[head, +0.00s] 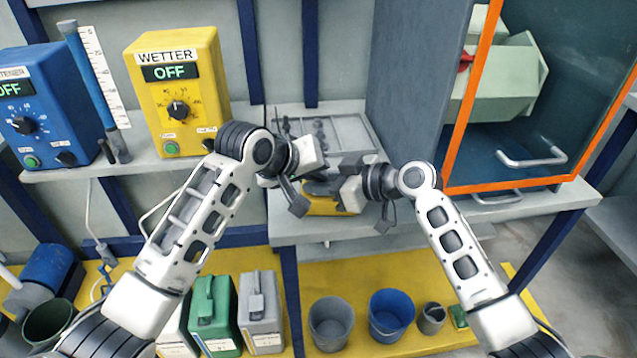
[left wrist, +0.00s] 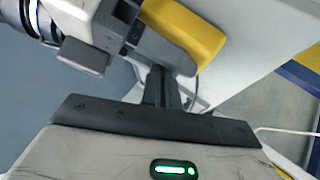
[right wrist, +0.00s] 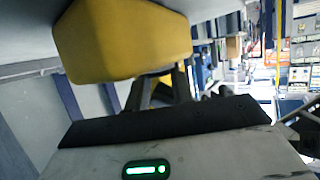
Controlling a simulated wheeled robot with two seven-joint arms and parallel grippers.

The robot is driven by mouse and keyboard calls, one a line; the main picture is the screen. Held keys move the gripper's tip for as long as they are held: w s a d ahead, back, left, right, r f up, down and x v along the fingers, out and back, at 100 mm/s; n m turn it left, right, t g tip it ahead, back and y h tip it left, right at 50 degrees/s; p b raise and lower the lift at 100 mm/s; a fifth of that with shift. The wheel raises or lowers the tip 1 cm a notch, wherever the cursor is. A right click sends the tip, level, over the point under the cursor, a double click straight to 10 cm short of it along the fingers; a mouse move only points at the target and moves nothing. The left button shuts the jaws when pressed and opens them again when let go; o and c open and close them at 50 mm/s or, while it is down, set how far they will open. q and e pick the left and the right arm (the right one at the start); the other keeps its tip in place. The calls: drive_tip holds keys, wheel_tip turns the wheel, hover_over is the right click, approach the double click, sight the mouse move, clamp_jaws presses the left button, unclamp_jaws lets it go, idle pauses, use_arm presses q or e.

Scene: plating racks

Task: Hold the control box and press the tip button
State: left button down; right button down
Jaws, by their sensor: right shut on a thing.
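The control box is a yellow block (head: 322,208) over the front of the shelf in the middle of the head view. My right gripper (head: 338,190) is shut on it. In the right wrist view the box (right wrist: 120,42) fills the space beyond my right fingertips (right wrist: 160,88). In the left wrist view the box (left wrist: 190,35) is held beside the right gripper. My left gripper (left wrist: 162,82) looks shut and empty, its fingers together, close to the box. I cannot tell whether they touch. The tip button is not visible, and the grippers hide part of the box.
A yellow WETTER box (head: 205,98) and a blue box (head: 60,115), both reading OFF, stand left on the shelf. An orange-framed cabinet (head: 453,150) stands right. Jerrycans (head: 212,312) and buckets (head: 391,312) stand on the yellow lower shelf (head: 300,270).

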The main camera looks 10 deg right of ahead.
use_arm(q)
drive_tip(key=shift+s+a+f, duration=0.1)
drive_tip(key=shift+f, duration=0.5)
drive_tip(key=shift+s+a+f, duration=0.1)
drive_tip(key=shift+f, duration=0.5)
drive_tip(key=shift+d+r, duration=0.1)
drive_tip(key=shift+r, duration=0.2)
drive_tip(key=shift+d, duration=0.1)
drive_tip(key=shift+w+r, duration=0.1)
drive_tip(key=shift+r, duration=2.75)
idle(1.4)
wheel_tip(320, 180, up, 6)
drive_tip(key=shift+f, duration=0.2)
